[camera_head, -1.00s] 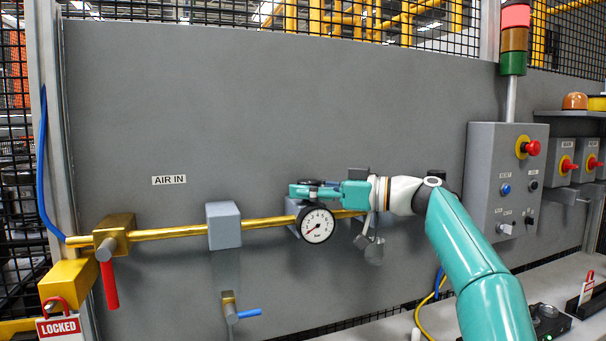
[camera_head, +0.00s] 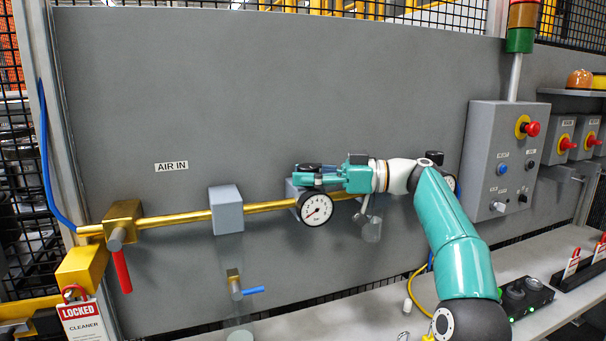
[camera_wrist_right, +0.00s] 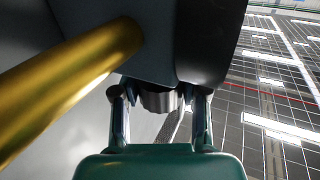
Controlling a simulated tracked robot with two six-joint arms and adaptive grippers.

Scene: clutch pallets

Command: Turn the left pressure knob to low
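The left pressure regulator is a grey block (camera_head: 291,190) on the brass pipe, with a round white gauge (camera_head: 316,209) in front. My right gripper (camera_head: 303,175) reaches it from the right, just above the gauge, and partly covers it. In the right wrist view, a short round knob (camera_wrist_right: 160,99) sits under the dark regulator body. The two fingers of the right gripper (camera_wrist_right: 161,100) stand on either side of it, apart, with narrow gaps showing. Firm contact cannot be made out. The knob's setting cannot be read. My left gripper is not in view.
The brass pipe (camera_head: 265,207) runs along the grey panel from a red-handled valve (camera_head: 121,270). A second gauge (camera_head: 449,183) is partly hidden behind my right arm. A grey control box (camera_head: 505,155) stands right.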

